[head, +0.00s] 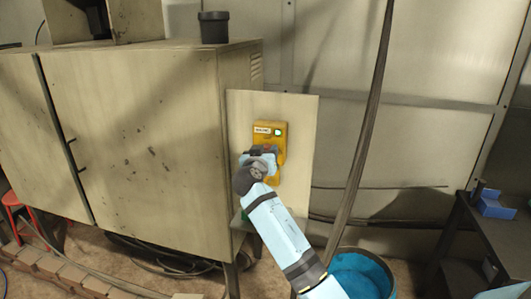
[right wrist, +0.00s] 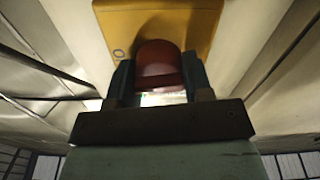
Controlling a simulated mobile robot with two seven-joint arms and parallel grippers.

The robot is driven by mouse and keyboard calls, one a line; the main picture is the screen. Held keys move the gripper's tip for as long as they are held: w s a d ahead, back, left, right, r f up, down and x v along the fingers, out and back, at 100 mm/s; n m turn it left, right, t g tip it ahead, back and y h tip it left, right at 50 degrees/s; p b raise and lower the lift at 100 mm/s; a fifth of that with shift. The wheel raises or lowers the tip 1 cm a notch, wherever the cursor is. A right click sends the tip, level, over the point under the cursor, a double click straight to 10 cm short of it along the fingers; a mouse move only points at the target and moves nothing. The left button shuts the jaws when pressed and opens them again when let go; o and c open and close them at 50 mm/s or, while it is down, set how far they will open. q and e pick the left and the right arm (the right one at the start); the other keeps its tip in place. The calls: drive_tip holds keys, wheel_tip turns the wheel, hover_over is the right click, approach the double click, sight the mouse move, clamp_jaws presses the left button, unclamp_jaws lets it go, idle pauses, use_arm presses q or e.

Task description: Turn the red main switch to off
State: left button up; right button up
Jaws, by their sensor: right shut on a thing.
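The red main switch (right wrist: 158,62) is a rounded red knob on a yellow housing (right wrist: 190,15) in the right wrist view. In the head view the yellow housing (head: 270,133) is mounted on a pale upright panel (head: 299,120), with a label and a small green light at its top. My right gripper (right wrist: 155,85) is shut on the red knob, one finger on each side of it. In the head view my right gripper (head: 262,160) covers most of the knob. My left gripper is not in view.
A large beige cabinet (head: 140,130) stands left of the panel, with a dark cup-shaped part (head: 213,28) on top. A thick cable (head: 370,110) hangs to the right. A blue bucket (head: 362,272) is below, and a dark table (head: 500,235) stands at the right.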

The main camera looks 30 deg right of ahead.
drive_tip(key=n+p, duration=0.1)
drive_tip(key=n, duration=0.3)
drive_tip(key=shift+n, duration=0.3)
drive_tip(key=n+p, duration=0.2)
drive_tip(key=n, duration=0.1)
drive_tip(key=shift+w+a+n, duration=0.1)
drive_tip(key=shift+n, duration=0.2)
drive_tip(key=n+p, duration=0.2)
drive_tip(key=shift+n, duration=0.4)
drive_tip(key=shift+n+p, duration=0.75)
drive_tip(key=shift+n, duration=0.45)
drive_tip(key=shift+f+n+p, duration=0.2)
drive_tip(key=shift+n+p, duration=0.6)
drive_tip(key=shift+n, duration=0.4)
drive_tip(key=shift+f, duration=0.1)
drive_tip(key=shift+n, duration=0.3)
drive_tip(key=o, duration=0.9)
